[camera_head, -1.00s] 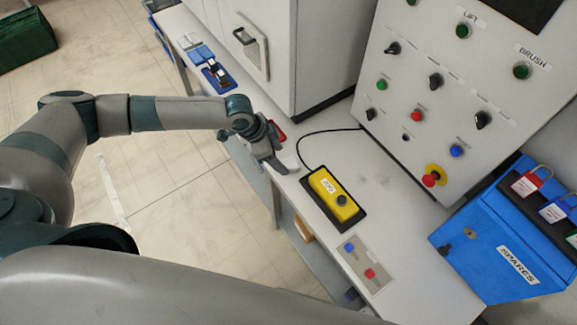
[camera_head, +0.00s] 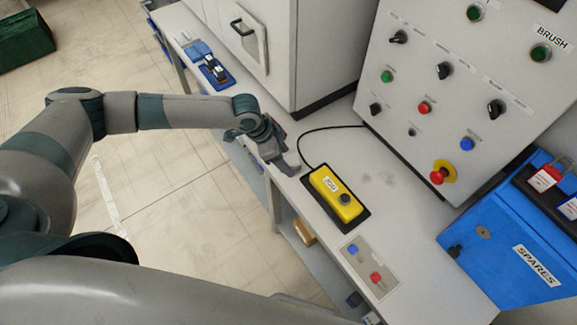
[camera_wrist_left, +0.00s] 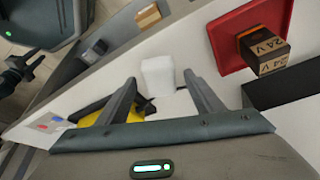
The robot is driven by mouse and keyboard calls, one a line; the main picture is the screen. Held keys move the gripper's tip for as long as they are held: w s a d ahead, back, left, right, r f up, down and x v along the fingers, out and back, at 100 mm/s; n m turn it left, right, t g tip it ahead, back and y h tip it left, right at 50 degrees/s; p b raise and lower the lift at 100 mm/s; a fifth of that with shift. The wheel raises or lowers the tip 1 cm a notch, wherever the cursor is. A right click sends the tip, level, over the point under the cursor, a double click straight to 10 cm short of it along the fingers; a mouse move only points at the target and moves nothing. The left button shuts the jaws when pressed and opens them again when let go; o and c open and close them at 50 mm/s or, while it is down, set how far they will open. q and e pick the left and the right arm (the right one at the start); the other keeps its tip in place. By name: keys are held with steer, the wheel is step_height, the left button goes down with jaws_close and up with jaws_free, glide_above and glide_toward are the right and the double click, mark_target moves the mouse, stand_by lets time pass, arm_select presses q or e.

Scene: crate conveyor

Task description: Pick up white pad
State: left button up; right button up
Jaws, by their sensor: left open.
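The white pad (camera_wrist_left: 158,74) is a small pale block on the light worktop. In the left wrist view it lies just beyond and between the fingers of my left gripper (camera_wrist_left: 160,84). Those fingers are spread apart with nothing held between them. In the head view my left gripper (camera_head: 284,166) is low over the table's near edge and largely hides the pad. I cannot tell whether the fingertips reach past the pad's sides.
A red tray (camera_wrist_left: 225,35) with a 24 V box (camera_wrist_left: 265,48) lies beside the pad. A yellow pendant (camera_head: 332,197) with a black cable is close on the other side. A control panel (camera_head: 440,90) and blue spares box (camera_head: 490,265) stand right.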

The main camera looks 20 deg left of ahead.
arm_select(q)
steer(key=shift+d+f, duration=0.1)
steer(key=shift+f, duration=0.25)
stand_by(0.3)
steer(key=c, duration=1.2)
steer(key=shift+r, duration=0.15)
